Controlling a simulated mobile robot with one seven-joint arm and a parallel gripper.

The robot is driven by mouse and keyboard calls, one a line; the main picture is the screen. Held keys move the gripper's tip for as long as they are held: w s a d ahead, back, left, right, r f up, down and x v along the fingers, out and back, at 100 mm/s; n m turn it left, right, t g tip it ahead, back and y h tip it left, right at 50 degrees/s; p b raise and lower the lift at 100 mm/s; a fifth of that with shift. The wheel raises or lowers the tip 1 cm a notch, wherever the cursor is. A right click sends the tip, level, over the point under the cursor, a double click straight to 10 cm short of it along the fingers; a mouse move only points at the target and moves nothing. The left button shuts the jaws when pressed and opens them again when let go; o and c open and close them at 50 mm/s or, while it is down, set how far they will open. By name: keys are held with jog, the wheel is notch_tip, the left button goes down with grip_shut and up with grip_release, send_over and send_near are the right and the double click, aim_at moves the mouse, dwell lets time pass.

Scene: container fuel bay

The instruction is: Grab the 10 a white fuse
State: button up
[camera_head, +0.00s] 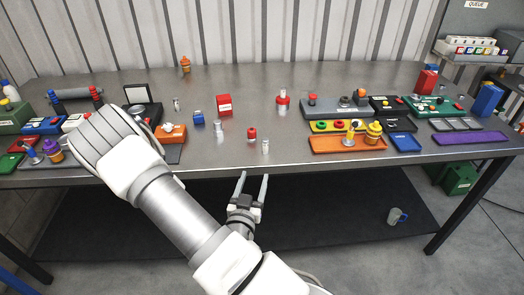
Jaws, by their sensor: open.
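Several small pale cylinders stand upright on the grey table. One (265,147) is near the front edge, another (218,130) is a little further back to the left, and a third (176,104) is further left and back. They are too small to read any rating, so I cannot tell which is the 10 A white fuse. My gripper (254,183) is open and empty. Its two fingers point up toward the table's front edge, just below the nearest pale cylinder in the picture, apart from it.
A red-topped piece (251,135) stands close to the nearest cylinder. A red box (224,104) and blue block (198,118) are behind. An orange tray (347,144) lies to the right, an orange box (171,132) to the left. A mug (397,216) is below the table.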

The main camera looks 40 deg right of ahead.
aim_at(265, 144)
jog(key=b+x, duration=0.6)
jog(key=b, duration=0.3)
jog(key=shift+w+f+b, duration=0.2)
jog(key=shift+w+b, duration=0.1)
jog(key=shift+b, duration=0.05)
jog(key=b, duration=0.2)
jog(key=shift+w+d+b, duration=0.15)
jog(key=shift+d+b, duration=0.2)
jog(key=shift+b, duration=0.05)
jog(key=shift+d+f+b, duration=0.1)
jog(key=shift+b, duration=0.4)
jog(key=x, duration=0.4)
jog(key=shift+w+d+r, duration=0.2)
jog(key=shift+d+r, duration=0.05)
jog(key=shift+d, duration=0.05)
jog(key=shift+x, duration=2.75)
jog(key=shift+s, duration=0.1)
jog(key=shift+c, duration=0.3)
